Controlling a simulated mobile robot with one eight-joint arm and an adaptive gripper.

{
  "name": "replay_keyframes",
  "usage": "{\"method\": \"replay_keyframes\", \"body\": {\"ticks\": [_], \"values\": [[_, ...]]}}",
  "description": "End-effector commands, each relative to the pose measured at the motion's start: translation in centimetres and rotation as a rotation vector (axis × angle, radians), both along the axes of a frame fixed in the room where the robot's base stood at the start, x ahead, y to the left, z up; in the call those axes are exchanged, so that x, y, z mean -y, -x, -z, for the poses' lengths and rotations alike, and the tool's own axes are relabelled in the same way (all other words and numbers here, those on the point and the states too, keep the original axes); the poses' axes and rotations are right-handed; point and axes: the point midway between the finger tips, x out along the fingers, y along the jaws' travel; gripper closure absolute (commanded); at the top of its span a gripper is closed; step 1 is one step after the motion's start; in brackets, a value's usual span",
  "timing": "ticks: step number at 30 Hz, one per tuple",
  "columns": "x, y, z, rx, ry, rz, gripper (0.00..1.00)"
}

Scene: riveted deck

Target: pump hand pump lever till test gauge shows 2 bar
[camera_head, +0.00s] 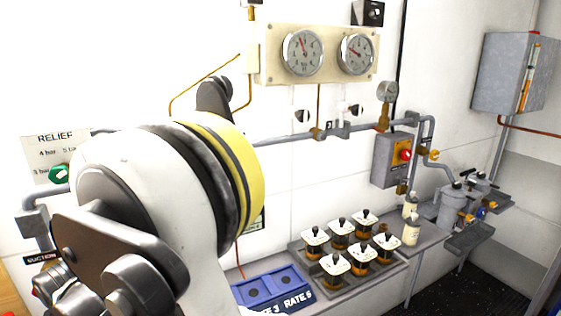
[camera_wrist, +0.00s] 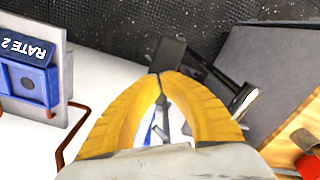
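In the wrist view my gripper (camera_wrist: 166,76) has its two curved yellow fingers drawn together at the tips. A dark, block-ended handle (camera_wrist: 170,54), which looks like the pump lever, is at the tips, and a thin dark rod shows between the fingers. The exact contact is partly hidden. In the head view my arm hides the gripper and the lever. Two round gauges sit on a cream panel: a left one (camera_head: 303,52) and a right one (camera_head: 356,54), each with a red needle toward the upper left. Which is the test gauge, and its reading, are too small to tell.
A relief plate (camera_head: 57,155) with a green knob (camera_head: 60,174) is at left. Blue rate blocks (camera_head: 272,290), several white-topped fittings (camera_head: 334,263) and bottles (camera_head: 411,232) crowd the bench.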

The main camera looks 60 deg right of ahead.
Motion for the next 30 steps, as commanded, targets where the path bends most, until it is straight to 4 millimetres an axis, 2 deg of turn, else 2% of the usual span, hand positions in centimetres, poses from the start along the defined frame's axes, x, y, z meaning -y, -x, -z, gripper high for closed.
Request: {"method": "replay_keyframes", "body": {"ticks": [6, 24, 30], "values": [[0.0, 0.0, -3.4, 0.0, 0.0, 0.0, 1.0], [0.0, 0.0, -11.4, 0.0, 0.0, 0.0, 1.0], [0.0, 0.0, -13.2, 0.0, 0.0, 0.0, 1.0]]}}
